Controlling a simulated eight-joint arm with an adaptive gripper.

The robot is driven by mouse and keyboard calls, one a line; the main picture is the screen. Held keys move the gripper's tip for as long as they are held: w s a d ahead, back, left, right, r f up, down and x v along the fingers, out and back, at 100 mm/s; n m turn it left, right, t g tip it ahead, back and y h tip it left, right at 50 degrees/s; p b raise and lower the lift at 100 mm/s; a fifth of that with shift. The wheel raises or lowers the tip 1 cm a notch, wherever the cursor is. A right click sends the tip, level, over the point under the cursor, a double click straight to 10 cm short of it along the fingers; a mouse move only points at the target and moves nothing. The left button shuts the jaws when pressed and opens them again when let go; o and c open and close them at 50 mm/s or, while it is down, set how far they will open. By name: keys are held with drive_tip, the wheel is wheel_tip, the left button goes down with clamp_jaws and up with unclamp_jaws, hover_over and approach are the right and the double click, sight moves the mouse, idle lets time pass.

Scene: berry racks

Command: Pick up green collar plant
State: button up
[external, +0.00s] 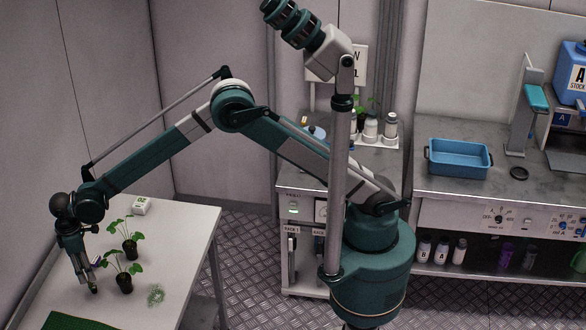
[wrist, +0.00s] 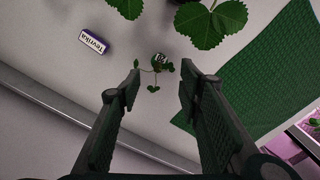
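In the wrist view a small seedling (wrist: 155,88) with thin stems and small leaves shows with a dark green, lettered round piece (wrist: 160,58) just beyond my fingertips. Whether this piece is the green collar is too small to tell. My gripper (wrist: 160,75) is open, with one finger on either side of the seedling and nothing clearly held. In the external view my gripper (external: 88,279) points down close to the white table, left of two potted plants, a rear one (external: 130,249) and a front one (external: 124,283) in black pots. A small dark green thing (external: 94,289) shows at its tips.
A purple label box (wrist: 97,41) lies near the seedling. Broad leaves (wrist: 209,22) overhang at the top of the wrist view. A green mat (external: 75,322), a pale leafy patch (external: 156,295) and a white block (external: 142,206) are on the table (external: 185,235).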

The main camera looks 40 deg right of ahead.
sight(89, 282)
drive_tip(key=shift+f, duration=0.1)
drive_tip(key=shift+f, duration=1.15)
drive_tip(key=shift+f, duration=0.15)
drive_tip(key=shift+f, duration=2.45)
drive_tip(key=c, duration=0.9)
